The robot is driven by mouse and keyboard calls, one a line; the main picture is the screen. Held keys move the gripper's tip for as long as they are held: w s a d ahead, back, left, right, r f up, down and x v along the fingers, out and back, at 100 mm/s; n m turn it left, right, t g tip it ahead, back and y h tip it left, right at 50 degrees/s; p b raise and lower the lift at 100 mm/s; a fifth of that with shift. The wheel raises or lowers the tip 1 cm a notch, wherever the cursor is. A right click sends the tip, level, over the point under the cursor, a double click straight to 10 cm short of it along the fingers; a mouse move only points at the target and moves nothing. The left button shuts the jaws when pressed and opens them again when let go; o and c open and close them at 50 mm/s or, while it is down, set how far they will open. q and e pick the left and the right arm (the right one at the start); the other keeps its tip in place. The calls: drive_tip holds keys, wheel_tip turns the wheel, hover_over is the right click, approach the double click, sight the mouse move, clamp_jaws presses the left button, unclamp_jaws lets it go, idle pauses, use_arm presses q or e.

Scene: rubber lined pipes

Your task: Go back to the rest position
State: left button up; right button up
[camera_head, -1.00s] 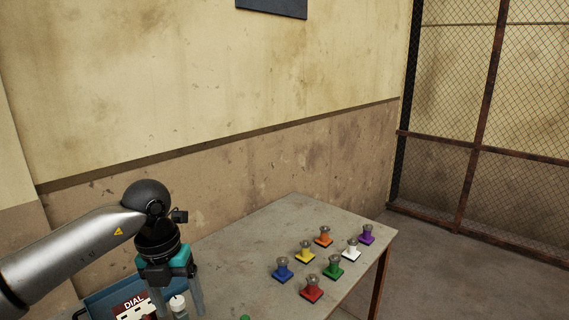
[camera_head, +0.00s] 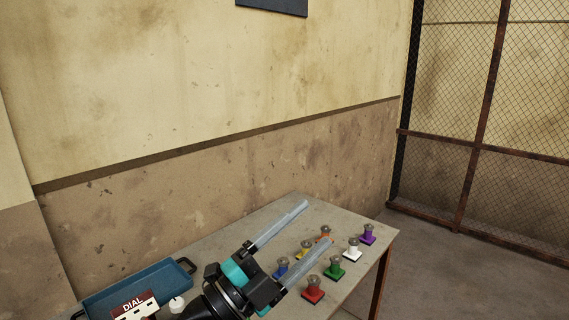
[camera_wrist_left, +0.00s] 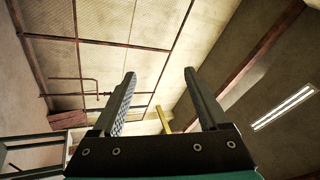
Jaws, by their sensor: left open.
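My left gripper (camera_head: 318,223) is open and empty in the head view. Its two long grey fingers point up and to the right, apart from each other, above the table. The wrist and teal-black gripper body rise from the bottom edge. In the left wrist view the open fingers (camera_wrist_left: 160,73) point towards the ceiling and walls, with nothing between them held. My right gripper is not in view.
The grey table (camera_head: 220,237) holds several coloured buttons, including a red one (camera_head: 313,291), a green one (camera_head: 334,268) and a purple one (camera_head: 367,235). A blue tray (camera_head: 136,289) and a DIAL panel (camera_head: 134,306) are at lower left. A mesh fence (camera_head: 490,100) stands right.

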use_arm(q)
drive_tip(key=w+a+f+n+t+y, duration=0.3)
drive_tip(key=a+f+n+t+y, duration=0.35)
drive_tip(key=a+n+y, duration=0.7)
drive_tip(key=s+a+f+n+g+y, duration=0.2)
drive_tip(key=s+f+n+g+y, duration=0.15)
drive_tip(key=f, duration=0.35)
drive_tip(key=s+a+f+n+g+y, duration=0.2)
drive_tip(key=s+a+f+n+g, duration=0.15)
drive_tip(key=f, duration=0.25)
drive_tip(key=s+f+n+g+h, duration=0.1)
drive_tip(key=s+f+g, duration=0.45)
drive_tip(key=s, duration=0.35)
drive_tip(key=s+f+n+g, duration=0.1)
drive_tip(key=s+f+g, duration=0.4)
drive_tip(key=s, duration=0.5)
wheel_tip(320, 180, down, 29)
drive_tip(key=s+b, duration=0.1)
drive_tip(key=b, duration=0.5)
drive_tip(key=s+a+f+g+b, duration=0.1)
drive_tip(key=s+f+b, duration=0.4)
drive_tip(key=s+f, duration=1)
wheel_tip(320, 180, down, 4)
drive_tip(key=shift+s+a+f+g, duration=0.3)
drive_tip(key=shift+s+a, duration=0.1)
drive_tip(key=shift+a, duration=0.45)
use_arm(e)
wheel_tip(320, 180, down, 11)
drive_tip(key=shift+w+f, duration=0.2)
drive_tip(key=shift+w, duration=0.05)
